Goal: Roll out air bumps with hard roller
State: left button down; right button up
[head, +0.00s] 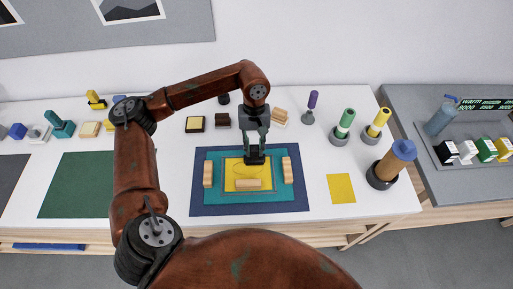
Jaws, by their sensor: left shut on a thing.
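My left gripper (256,146) hangs fingers down over the far part of a yellow sheet (236,172) in the middle of the table. It is shut on a small dark thing, which I take to be the hard roller (256,160). The roller is at or just above the sheet; I cannot tell whether it touches. The sheet lies on a teal mat (218,195) on a larger navy mat (285,206). Wooden blocks stand left (208,174), right (287,170) and at the near edge (247,184) of the sheet. Air bumps are too small to make out. My right gripper is out of view.
A second yellow sheet (341,188) lies at the right. Behind it stand a purple-handled tool (312,101), green (345,123) and yellow (379,122) rollers, and a wooden cylinder with a blue top (391,165). A green mat (77,185) lies left. Small blocks line the back.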

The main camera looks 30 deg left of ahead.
pick_arm(q)
jog(key=shift+s+a, duration=0.35)
jog(key=shift+a, duration=0.15)
jog(key=shift+s+d, duration=0.35)
jog(key=shift+s, duration=0.2)
jog(key=shift+s+d, duration=0.35)
jog(key=shift+s, duration=0.2)
